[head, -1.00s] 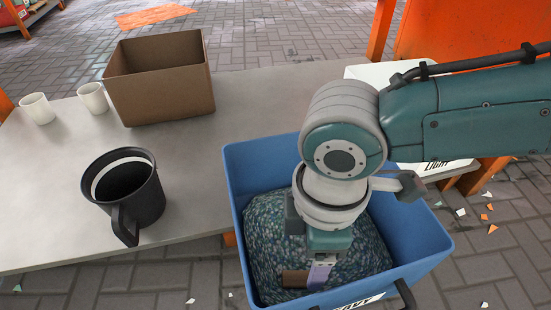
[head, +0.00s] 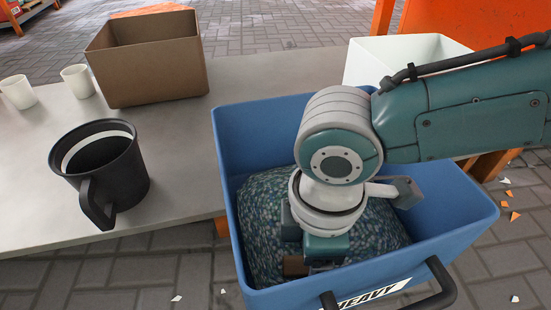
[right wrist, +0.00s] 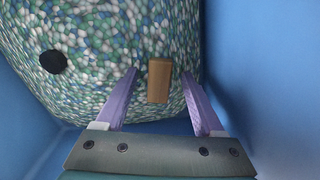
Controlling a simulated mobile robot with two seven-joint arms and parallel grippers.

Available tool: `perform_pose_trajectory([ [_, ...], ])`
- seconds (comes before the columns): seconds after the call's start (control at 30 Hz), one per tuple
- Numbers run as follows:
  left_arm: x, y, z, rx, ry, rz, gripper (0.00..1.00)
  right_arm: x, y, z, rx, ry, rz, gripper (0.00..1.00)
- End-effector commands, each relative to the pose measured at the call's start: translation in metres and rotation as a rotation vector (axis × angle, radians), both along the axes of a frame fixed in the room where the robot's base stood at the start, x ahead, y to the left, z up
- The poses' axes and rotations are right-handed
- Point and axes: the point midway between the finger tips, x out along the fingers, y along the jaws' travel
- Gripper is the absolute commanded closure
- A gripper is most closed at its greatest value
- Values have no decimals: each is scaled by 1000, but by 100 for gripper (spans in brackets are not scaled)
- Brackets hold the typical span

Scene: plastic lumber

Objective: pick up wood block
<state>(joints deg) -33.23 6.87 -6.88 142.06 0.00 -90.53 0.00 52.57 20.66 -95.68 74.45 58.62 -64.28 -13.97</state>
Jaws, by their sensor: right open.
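The wood block (head: 294,266) is a small brown block lying on a speckled blue-green and white sack (head: 262,222) inside the blue bin (head: 262,128). My right gripper (head: 322,266) reaches down into the bin beside the block; its fingertips are hidden in the head view. In the right wrist view, my right gripper (right wrist: 160,74) is open, with its two purple fingers on either side of the block (right wrist: 159,81). The block stands apart from both fingers. Whether the fingertips touch the sack (right wrist: 95,45) cannot be told. My left gripper is not in view.
The bin's blue walls (right wrist: 262,70) rise close to my right gripper. A grey table (head: 180,150) to the left holds a black mug (head: 118,180), a cardboard box (head: 155,75) and two white cups (head: 78,80). A white bin (head: 400,48) stands behind the blue bin.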

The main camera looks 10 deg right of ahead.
Motion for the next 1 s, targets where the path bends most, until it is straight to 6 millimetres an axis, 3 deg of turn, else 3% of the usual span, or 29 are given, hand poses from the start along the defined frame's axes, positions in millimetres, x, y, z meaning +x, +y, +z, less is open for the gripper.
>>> perform_pose_trajectory([
  [0.07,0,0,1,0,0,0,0,0,0,1,0,0,0,30],
  [0.7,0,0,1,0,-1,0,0,0,0,1,-1,0,1,100],
  [1.0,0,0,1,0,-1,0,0,0,0,1,-1,0,1,100],
])
